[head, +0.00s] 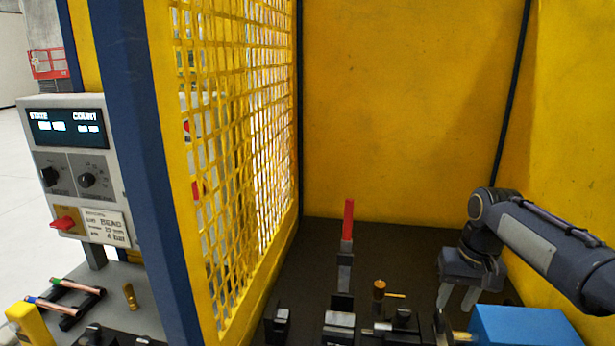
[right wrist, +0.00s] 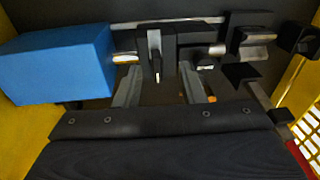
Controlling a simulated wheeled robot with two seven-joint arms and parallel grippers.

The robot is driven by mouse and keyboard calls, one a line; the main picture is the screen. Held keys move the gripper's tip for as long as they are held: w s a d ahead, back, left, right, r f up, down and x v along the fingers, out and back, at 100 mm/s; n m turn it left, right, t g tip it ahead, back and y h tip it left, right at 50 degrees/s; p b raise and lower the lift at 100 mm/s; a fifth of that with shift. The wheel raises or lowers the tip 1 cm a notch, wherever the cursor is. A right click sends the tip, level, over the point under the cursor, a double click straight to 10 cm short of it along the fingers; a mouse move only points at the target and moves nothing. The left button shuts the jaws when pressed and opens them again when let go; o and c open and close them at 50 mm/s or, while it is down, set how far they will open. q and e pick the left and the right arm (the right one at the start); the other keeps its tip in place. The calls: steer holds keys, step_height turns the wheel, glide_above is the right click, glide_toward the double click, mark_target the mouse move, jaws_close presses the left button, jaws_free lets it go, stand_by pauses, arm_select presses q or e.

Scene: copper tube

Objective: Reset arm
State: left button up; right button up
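My right gripper (head: 457,300) hangs pointing down at the right of the yellow enclosure, left of a blue block (head: 520,325). Its two grey fingers are apart. In the right wrist view the open fingers (right wrist: 160,85) show nothing held between them; a dark fixture with a light pin (right wrist: 157,62) lies beyond them. Two copper-ended tubes (head: 62,296) lie on a dark rack outside the enclosure at the left. My left gripper is not in view.
A yellow mesh wall (head: 240,130) and a blue post (head: 125,150) stand left of my right arm. An upright red-handled lever (head: 347,220), clamps (head: 339,322) and a brass post (head: 379,290) stand on the dark bench. A control panel (head: 75,165) is at the left.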

steer(key=s+a+f+t+y, duration=0.1)
steer(key=s+a, duration=0.4)
steer(key=s, duration=0.7)
steer(key=s+a+f+t+y, duration=0.2)
steer(key=s+a+f, duration=0.3)
steer(key=s, duration=0.7)
steer(key=shift+s+a+n+t, duration=0.3)
steer(key=shift+a+t, duration=0.1)
steer(key=shift+t, duration=0.5)
